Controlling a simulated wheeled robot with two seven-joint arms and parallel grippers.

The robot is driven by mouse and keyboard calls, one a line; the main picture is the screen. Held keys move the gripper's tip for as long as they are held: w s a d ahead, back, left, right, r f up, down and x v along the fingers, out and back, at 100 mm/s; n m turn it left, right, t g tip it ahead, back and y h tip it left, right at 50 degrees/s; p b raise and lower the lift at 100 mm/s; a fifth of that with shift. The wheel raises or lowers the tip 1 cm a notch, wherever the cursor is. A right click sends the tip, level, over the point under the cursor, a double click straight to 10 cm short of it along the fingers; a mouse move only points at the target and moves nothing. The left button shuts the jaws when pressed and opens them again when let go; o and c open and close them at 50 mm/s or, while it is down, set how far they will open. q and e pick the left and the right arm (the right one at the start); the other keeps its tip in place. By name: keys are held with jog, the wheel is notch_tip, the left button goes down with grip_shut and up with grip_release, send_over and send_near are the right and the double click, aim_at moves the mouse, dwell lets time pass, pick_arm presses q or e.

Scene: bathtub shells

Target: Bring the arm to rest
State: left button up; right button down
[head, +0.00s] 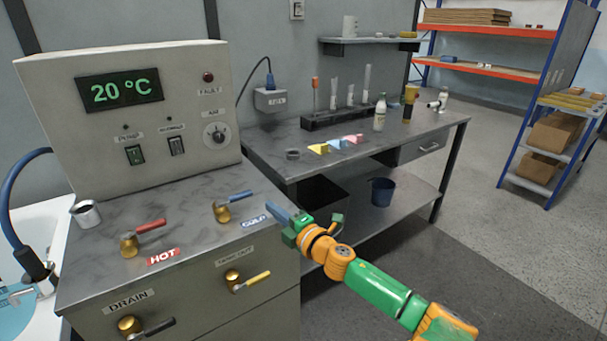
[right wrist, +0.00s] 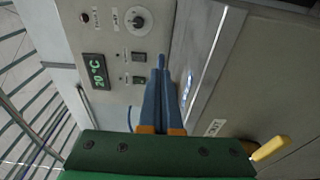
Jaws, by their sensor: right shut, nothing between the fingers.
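My right arm is stretched out, green and orange, over the floor. My left gripper and arm are not in view.
The control box (head: 125,112) reads 20 °C. A red-handled HOT valve (head: 129,243) and a blue-handled valve (head: 222,211) stand on the counter. Yellow (head: 234,280) and black (head: 130,326) handles are on its front. A workbench (head: 440,136) stands behind; open floor lies right.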

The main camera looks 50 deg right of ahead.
jog(key=s+d, duration=0.3)
jog(key=s, duration=0.3)
jog(key=s+d+f+m+g+h, duration=0.1)
jog(key=s+f+m+g, duration=0.15)
jog(key=f, duration=0.55)
jog(key=s+d+f+m+g+h, duration=0.1)
jog(key=s+d+f+m+g, duration=0.2)
jog(key=f, duration=0.6)
jog(key=s+a+f+m+g, duration=0.2)
jog(key=s+a+f, duration=0.2)
jog(key=f, duration=0.3)
jog(key=s+a+f+m+g, duration=0.2)
jog(key=s+a+f+m, duration=0.15)
jog(key=f, duration=0.45)
jog(key=s+a+f+m+g+y+p, duration=0.1)
jog(key=s+a+f+g+y, duration=0.1)
jog(key=s+a+f, duration=0.4)
jog(key=s+a+f+m+g+y, duration=0.1)
jog(key=s+a+f+g, duration=0.4)
jog(key=s+a, duration=0.9)
notch_tip(320, 180, down, 2)
jog(key=shift+a+m+y+p, duration=0.4)
jog(key=shift+a+y, duration=0.15)
jog(key=shift+y, duration=0.35)
jog(key=shift+d, duration=0.1)
